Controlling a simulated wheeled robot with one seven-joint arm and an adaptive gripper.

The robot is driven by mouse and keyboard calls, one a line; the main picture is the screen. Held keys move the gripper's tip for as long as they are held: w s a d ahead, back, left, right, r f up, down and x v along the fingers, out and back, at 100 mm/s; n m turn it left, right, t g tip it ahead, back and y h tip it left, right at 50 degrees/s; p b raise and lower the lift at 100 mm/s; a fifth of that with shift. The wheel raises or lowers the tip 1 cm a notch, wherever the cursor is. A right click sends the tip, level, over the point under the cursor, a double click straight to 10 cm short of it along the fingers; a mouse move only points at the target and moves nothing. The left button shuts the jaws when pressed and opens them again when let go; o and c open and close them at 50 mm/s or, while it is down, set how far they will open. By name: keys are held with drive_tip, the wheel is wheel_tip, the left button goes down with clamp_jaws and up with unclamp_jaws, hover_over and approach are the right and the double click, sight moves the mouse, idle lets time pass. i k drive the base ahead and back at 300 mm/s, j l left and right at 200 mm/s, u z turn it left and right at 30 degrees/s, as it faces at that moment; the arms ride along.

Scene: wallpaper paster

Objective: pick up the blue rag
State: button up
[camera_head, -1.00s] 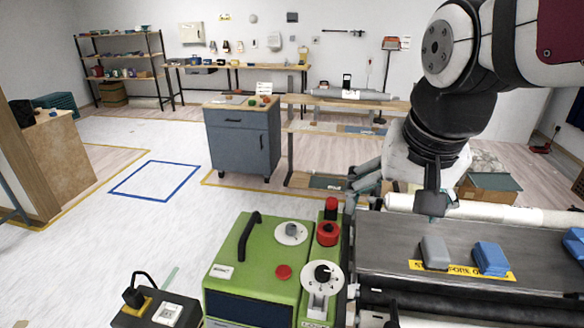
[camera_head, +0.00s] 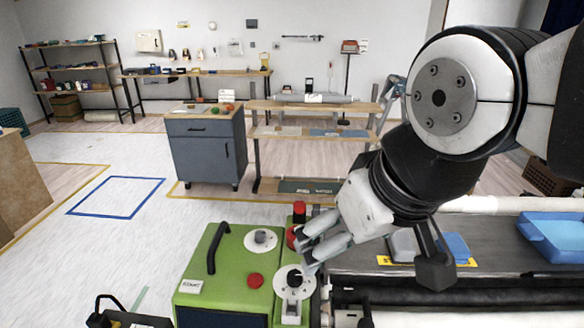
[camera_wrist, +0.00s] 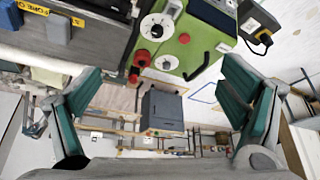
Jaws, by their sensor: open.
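A blue rag (camera_head: 456,247) lies on the dark machine top at the right, partly hidden behind my wrist in the head view. It lies just right of a grey block-like piece (camera_head: 403,245). In the wrist view, the blue rag (camera_wrist: 10,16) shows at the upper left edge, beside the grey piece (camera_wrist: 57,28). My gripper (camera_head: 304,252) is open and empty. It is over the green machine's dials, left of the rag and apart from it. Its open fingers (camera_wrist: 160,82) also show in the wrist view.
A blue tray (camera_head: 560,240) stands on the machine top, right of the rag. The green control box (camera_head: 228,262) with knobs and a handle is below and left of my gripper. A grey cabinet (camera_head: 207,150) stands behind. The floor at the left is mostly clear.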

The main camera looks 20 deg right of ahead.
sight(457, 247)
drive_tip(key=z, duration=2.1)
drive_tip(key=i+l+u, duration=0.1)
drive_tip(key=u, duration=0.3)
drive_tip(key=l+u, duration=0.3)
drive_tip(key=u, duration=0.15)
drive_tip(key=l+u, duration=0.25)
drive_tip(key=u, duration=0.15)
drive_tip(key=i, duration=0.05)
